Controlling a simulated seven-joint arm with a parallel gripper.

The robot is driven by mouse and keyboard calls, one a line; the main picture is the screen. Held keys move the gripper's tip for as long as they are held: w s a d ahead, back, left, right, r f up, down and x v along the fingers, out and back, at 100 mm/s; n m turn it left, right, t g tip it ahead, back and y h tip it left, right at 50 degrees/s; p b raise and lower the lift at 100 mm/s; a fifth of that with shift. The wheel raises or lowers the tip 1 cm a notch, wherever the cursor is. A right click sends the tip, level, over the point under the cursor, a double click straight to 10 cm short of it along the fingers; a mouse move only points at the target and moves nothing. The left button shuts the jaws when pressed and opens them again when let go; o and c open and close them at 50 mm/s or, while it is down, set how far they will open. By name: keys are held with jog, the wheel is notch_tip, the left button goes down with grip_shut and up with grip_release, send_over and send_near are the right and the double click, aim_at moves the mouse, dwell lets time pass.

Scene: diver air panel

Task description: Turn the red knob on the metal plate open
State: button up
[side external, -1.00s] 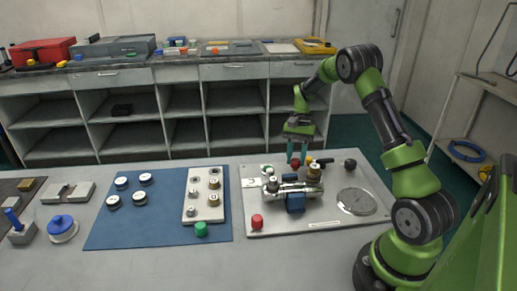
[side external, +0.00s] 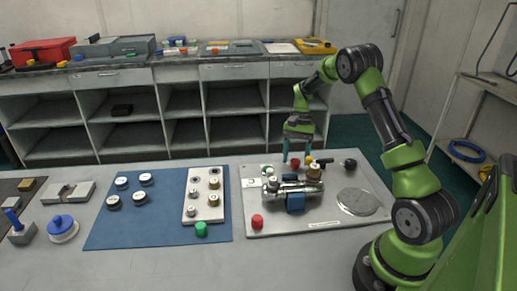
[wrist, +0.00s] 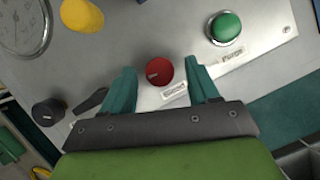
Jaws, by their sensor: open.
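The red knob (wrist: 159,70) is round, with a pale pointer mark on its top, and stands on the metal plate (wrist: 265,75). In the wrist view it lies between the two teal fingers of my gripper (wrist: 161,76), with a gap on each side. In the side view the red knob (side external: 295,163) is at the plate's back edge, just below the fingertips of my gripper (side external: 297,154). My gripper is open and empty, pointing down. I cannot tell the exact height of the fingertips relative to the knob.
A green button (wrist: 225,27), a yellow knob (wrist: 82,14), a black lever (wrist: 90,101) and a black knob (wrist: 48,112) surround it. Another red knob (side external: 257,221) is at the plate's front left. Brass and steel fittings with a blue block (side external: 296,203) stand mid-plate.

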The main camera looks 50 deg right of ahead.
jog(key=v, duration=1.6)
jog(key=shift+r, duration=0.3)
jog(key=shift+d, duration=0.1)
jog(key=s+a+r+n+t, duration=0.2)
jog(key=s+a, duration=0.4)
jog(key=a, duration=0.4)
jog(key=s+a+r+n+t+h, duration=0.1)
jog(key=s+a+n+t, duration=0.3)
jog(key=a, duration=0.6)
jog(key=s+a+r+n+t+h, duration=0.1)
jog(key=s+a+r+n+t, duration=0.2)
jog(key=s+a, duration=0.4)
jog(key=a, duration=0.3)
jog(key=shift+s+a, duration=0.2)
jog(key=shift+s, duration=0.15)
